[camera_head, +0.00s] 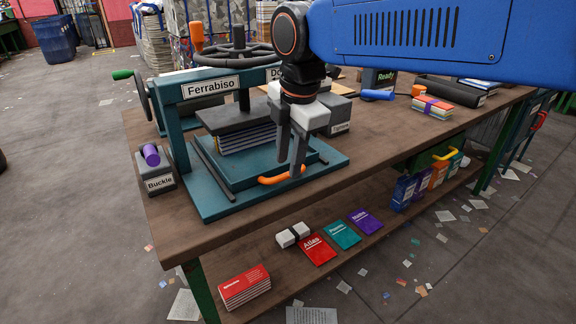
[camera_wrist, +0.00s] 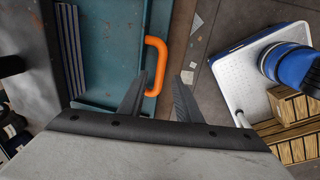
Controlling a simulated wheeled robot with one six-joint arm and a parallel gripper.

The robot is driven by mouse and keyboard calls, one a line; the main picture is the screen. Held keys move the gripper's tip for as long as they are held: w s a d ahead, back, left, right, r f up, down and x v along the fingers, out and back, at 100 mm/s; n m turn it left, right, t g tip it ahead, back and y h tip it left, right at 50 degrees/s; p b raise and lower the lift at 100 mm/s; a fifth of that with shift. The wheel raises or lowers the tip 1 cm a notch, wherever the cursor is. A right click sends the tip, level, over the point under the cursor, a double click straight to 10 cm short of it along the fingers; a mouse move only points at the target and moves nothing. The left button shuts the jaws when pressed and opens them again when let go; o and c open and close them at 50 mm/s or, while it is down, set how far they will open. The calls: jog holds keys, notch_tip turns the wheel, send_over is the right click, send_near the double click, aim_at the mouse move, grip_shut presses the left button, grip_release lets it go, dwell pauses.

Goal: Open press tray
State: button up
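The teal press labelled Ferrabiso (camera_head: 211,87) stands on the wooden bench. Its teal tray (camera_head: 225,169) lies low in the frame, under a dark plate and a stack of sheets or thin books (camera_head: 245,137). An orange U-shaped handle (camera_head: 275,180) is on the tray's front edge. My gripper (camera_head: 289,167) points down at the handle. In the wrist view, the fingers of my gripper (camera_wrist: 161,75) are apart, with the orange handle (camera_wrist: 164,55) between them, closer to the left finger. I cannot tell whether either finger touches it.
A grey Buckle box (camera_head: 157,178) with a purple roll stands left of the press. A handwheel (camera_head: 237,52) tops the press. Books (camera_head: 432,106) lie on the bench at right. The lower shelf holds coloured booklets (camera_head: 341,235). The bench edge (camera_head: 290,205) is just in front of the press.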

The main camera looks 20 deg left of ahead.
jog(key=shift+w+a+f, duration=0.1)
jog(key=shift+f, duration=0.55)
jog(key=shift+w+a+f, duration=0.1)
jog(key=shift+f, duration=0.5)
grip_shut()
jog(key=s+d, duration=1.1)
jog(key=d, duration=0.2)
jog(key=shift+s+d, duration=0.2)
jog(key=shift+s, duration=0.05)
grip_release()
jog(key=shift+r, duration=0.1)
notch_tip(320, 180, up, 17)
jog(key=s+d, duration=0.2)
jog(key=shift+d, duration=0.2)
